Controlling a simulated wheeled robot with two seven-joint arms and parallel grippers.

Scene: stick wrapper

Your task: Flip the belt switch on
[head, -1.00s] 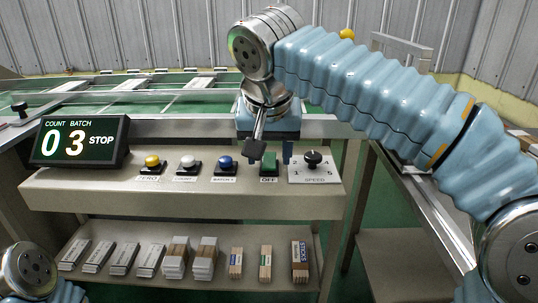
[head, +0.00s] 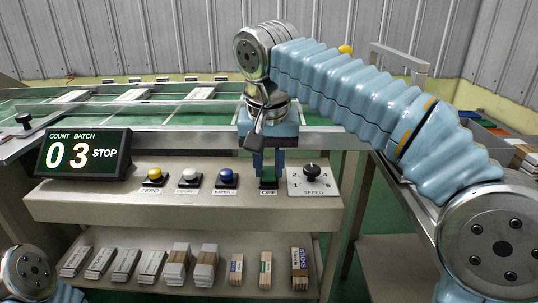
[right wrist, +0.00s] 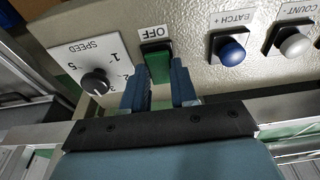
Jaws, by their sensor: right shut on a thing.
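The green belt switch (head: 268,183) sits on the front control panel, beside the speed knob, with a label reading OFF. In the right wrist view the green switch (right wrist: 158,66) lies between the two blue fingers. My right gripper (head: 268,170) points down from above and is shut on the switch, one finger on each side. It also shows in the right wrist view (right wrist: 160,88). The display (head: 82,154) reads COUNT 0, BATCH 3, STOP. My left gripper is out of view; only part of that arm shows at the lower left.
A yellow button (head: 153,176), white button (head: 189,175) and blue button (head: 226,174) stand left of the switch. The speed knob (head: 311,171) is close on its right. The green conveyor (head: 185,110) runs behind. Wrapped stick packs line the lower shelf (head: 200,285).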

